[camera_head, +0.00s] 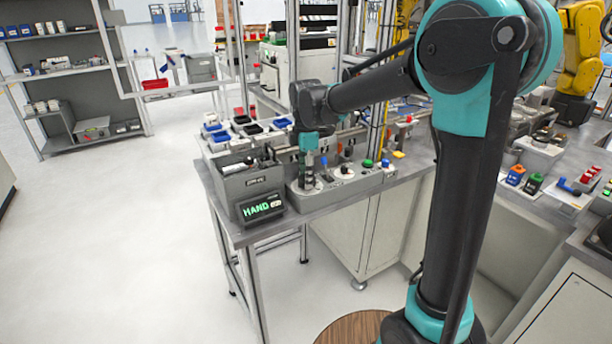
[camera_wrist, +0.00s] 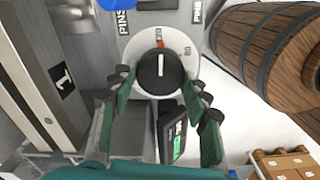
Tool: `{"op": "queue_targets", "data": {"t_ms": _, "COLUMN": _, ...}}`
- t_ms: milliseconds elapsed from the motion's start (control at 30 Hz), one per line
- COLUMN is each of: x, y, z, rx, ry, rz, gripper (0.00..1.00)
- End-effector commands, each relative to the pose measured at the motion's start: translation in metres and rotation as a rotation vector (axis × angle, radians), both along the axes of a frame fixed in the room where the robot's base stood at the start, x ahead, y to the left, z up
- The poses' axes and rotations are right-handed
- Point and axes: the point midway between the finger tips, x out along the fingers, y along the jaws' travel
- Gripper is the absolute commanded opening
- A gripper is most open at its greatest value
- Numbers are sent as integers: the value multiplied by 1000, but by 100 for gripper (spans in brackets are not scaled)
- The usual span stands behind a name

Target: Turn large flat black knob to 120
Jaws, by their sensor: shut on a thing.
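The large flat black knob (camera_wrist: 160,72) sits on a round pale dial plate (camera_wrist: 138,50) in the wrist view. Its white pointer line runs up toward a small red mark near the top of the dial. My gripper (camera_wrist: 159,82) has one finger on each side of the knob, and its fingertips close on the knob's sides. In the head view my gripper (camera_head: 308,172) points down over the left end of the grey control panel (camera_head: 340,188), and the knob is mostly hidden beneath it.
A grey bin labelled on its front (camera_head: 250,183) and a display reading HAND (camera_head: 262,208) stand left of my gripper. A blue knob (camera_head: 324,162) and a green button (camera_head: 385,163) are to the right. A wooden barrel (camera_wrist: 262,45) shows in the wrist view.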

Motion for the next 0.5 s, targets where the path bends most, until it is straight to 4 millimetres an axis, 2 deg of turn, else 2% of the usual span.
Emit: {"op": "queue_targets", "data": {"t_ms": 500, "x": 0, "y": 0, "z": 0, "rx": 0, "ry": -1, "rz": 70, "gripper": 18}}
